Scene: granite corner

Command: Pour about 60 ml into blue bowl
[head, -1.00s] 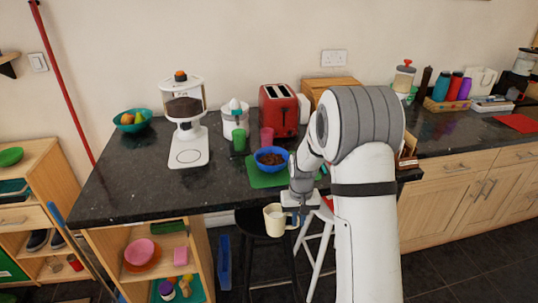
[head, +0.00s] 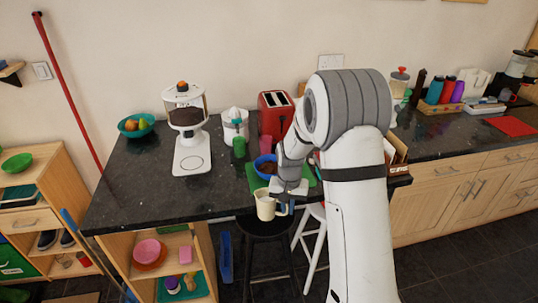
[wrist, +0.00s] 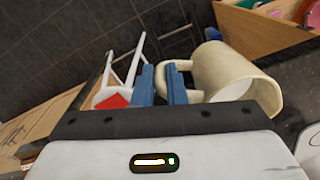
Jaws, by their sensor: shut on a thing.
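The blue bowl (head: 259,163) stands on a green mat (head: 252,183) near the counter's front edge. It holds brown food, and my arm hides its right side. My gripper (head: 285,208) is shut on the handle of a cream jug (head: 265,207), which hangs in front of the counter edge, nearer than the bowl and a little lower in the head view. In the wrist view the blue fingers (wrist: 168,84) close on the handle, and the jug (wrist: 225,75) lies to their right. Something pale shows inside its mouth; I cannot tell the liquid level.
Behind the bowl are a green cup (head: 239,148), a pink cup (head: 266,144), a white juicer (head: 234,124) and a red toaster (head: 275,112). A white scale-like machine (head: 190,150) stands left. A black stool (head: 262,227) is below the jug. The counter's front left is clear.

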